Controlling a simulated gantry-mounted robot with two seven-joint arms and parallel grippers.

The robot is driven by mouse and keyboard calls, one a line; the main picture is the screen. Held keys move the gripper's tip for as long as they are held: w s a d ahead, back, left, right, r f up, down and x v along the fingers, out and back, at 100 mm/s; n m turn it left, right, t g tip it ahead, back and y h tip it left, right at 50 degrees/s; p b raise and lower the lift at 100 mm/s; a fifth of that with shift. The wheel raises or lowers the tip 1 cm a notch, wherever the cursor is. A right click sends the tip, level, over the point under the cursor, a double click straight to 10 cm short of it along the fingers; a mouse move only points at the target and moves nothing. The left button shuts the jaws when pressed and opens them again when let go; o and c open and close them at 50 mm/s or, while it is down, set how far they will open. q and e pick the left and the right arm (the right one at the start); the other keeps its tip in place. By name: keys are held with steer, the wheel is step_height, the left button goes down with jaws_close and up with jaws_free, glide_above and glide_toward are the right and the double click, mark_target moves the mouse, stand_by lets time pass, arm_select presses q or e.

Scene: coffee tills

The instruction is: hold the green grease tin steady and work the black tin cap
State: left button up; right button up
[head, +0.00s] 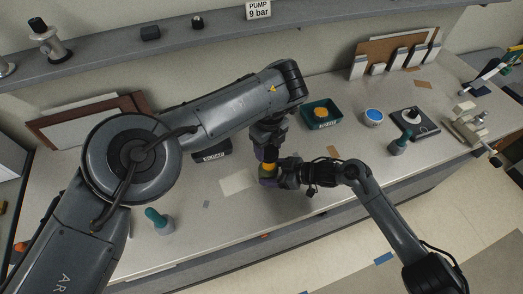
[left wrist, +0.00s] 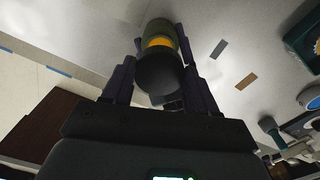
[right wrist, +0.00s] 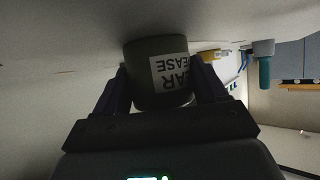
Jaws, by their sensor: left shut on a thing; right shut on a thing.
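The green grease tin (right wrist: 145,60) is dark green with a white lettered label, shown upside down in the right wrist view. My right gripper (head: 268,180) is shut around its body, with a finger on each side. The black tin cap (left wrist: 159,76) is between the fingers of my left gripper (head: 269,157), which is shut on it from above. An orange band (left wrist: 158,43) shows between cap and tin in the left wrist view; it also shows in the head view (head: 270,167). Whether the cap touches the tin is hidden.
A dark green tray (head: 309,123) with a yellow thing in it stands behind and right. A blue-topped round tub (head: 373,117), a teal-handled tool (head: 399,144) and a black-based device (head: 427,124) are further right. Another teal-handled tool (head: 157,219) stands front left. The bench front edge is close.

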stand_by(0.5)
arm_select(q)
glide_above(265, 171)
steer(key=w, duration=0.2)
steer(key=shift+w+d+f, duration=0.1)
steer(key=shift+d+f, duration=0.1)
steer(key=shift+f, duration=0.95)
steer(key=shift+w+d+f, duration=0.1)
steer(key=shift+d+f, duration=0.1)
steer(key=shift+f, duration=0.9)
steer(key=shift+f, duration=0.3)
steer(key=shift+f, duration=0.35)
steer(key=shift+f, duration=0.25)
steer(key=shift+f, duration=0.2)
steer(key=o, duration=0.9)
